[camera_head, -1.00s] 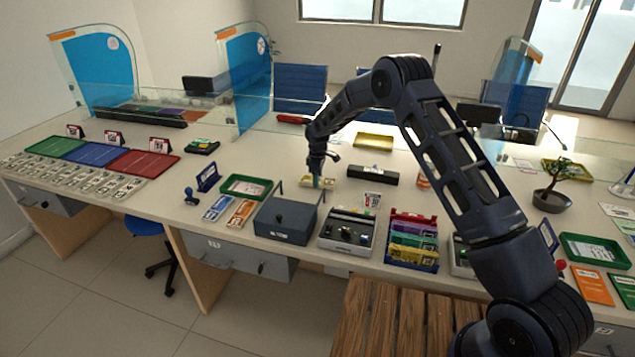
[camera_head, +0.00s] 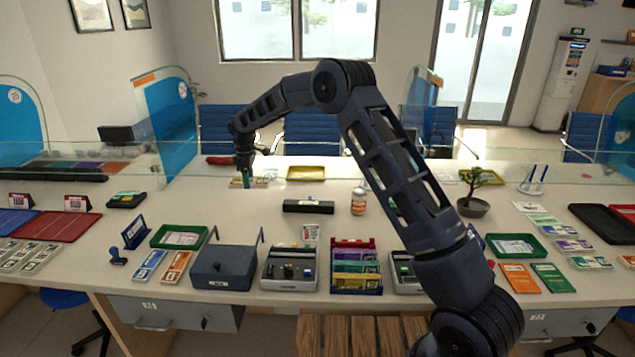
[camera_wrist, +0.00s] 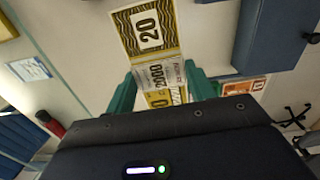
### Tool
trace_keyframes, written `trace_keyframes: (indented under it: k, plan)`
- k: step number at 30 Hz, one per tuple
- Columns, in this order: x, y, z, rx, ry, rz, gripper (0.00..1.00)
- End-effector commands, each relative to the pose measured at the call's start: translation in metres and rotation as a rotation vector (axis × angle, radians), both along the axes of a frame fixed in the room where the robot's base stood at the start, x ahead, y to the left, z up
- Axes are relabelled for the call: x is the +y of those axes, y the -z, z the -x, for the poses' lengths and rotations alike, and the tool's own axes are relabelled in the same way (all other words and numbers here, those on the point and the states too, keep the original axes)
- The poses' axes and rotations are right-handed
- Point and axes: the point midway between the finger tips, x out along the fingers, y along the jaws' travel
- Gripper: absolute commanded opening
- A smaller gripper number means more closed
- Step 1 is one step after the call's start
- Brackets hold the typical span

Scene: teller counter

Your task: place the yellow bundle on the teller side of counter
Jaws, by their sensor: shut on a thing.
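My gripper (camera_head: 246,183) is over the far part of the counter (camera_head: 330,228), left of the gold tray. In the wrist view its green fingers (camera_wrist: 158,88) are shut on the yellow bundle (camera_wrist: 148,32), at its white band marked 2000. The end marked 20 sticks out beyond the fingers, and part of the near end is hidden by my gripper body. In the head view the bundle (camera_head: 262,182) is small beside the fingers. I cannot tell whether it touches the counter.
A gold tray (camera_head: 306,172) and a black box (camera_head: 308,207) lie right of my gripper. A low glass screen (camera_head: 330,150) runs behind. A blue organizer (camera_head: 345,243) holds several bundles near the front edge. Counter left of the black box is clear.

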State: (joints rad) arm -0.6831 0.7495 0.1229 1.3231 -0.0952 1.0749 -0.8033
Motion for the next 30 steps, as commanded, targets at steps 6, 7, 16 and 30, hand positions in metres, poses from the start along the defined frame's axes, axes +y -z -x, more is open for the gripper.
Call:
trace_keyframes:
  k: [6,7,16,30]
  plan:
    - [0.000,-0.004,0.000,-0.001,0.000,-0.001,0.30]
    - [0.000,-0.007,0.000,-0.001,0.000,-0.001,0.30]
    - [0.000,-0.091,-0.001,-0.004,0.001,-0.004,0.30]
    - [-0.012,-0.185,-0.010,0.000,0.004,0.001,0.30]
